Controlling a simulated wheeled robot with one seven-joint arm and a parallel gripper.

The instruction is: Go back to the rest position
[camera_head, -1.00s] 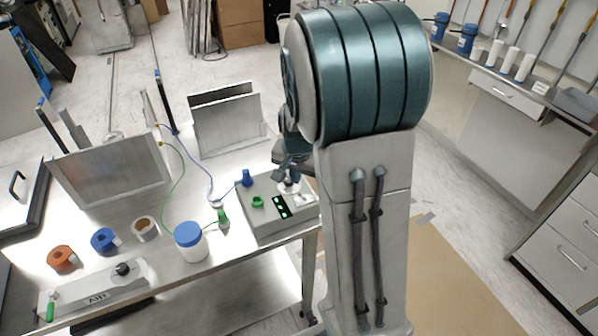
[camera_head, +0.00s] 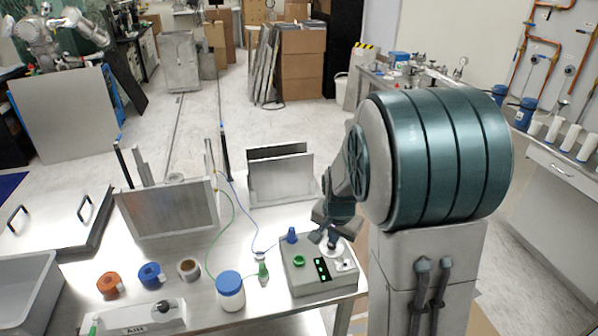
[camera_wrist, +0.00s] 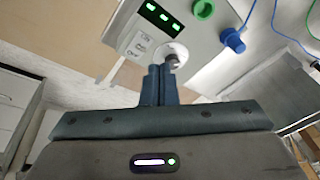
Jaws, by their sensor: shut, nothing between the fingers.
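My gripper (camera_wrist: 165,68) is shut and empty. In the wrist view its closed fingertips appear just in front of the round white dial with a dark knob (camera_wrist: 172,56) on the grey control box; I cannot tell whether they touch it. In the head view my gripper (camera_head: 328,236) is over the right part of the grey control box (camera_head: 316,284), partly hidden behind my arm. The box has green lit indicators (camera_head: 321,268), a green knob (camera_head: 299,260) and a blue plug (camera_head: 291,235).
The metal table holds a white jar with a blue lid (camera_head: 230,291), tape rolls (camera_head: 150,274), an AIR valve block (camera_head: 145,316) and upright metal plates (camera_head: 280,175). Blue and green hoses cross it. A side bench (camera_head: 548,160) stands at right. Floor behind the table is open.

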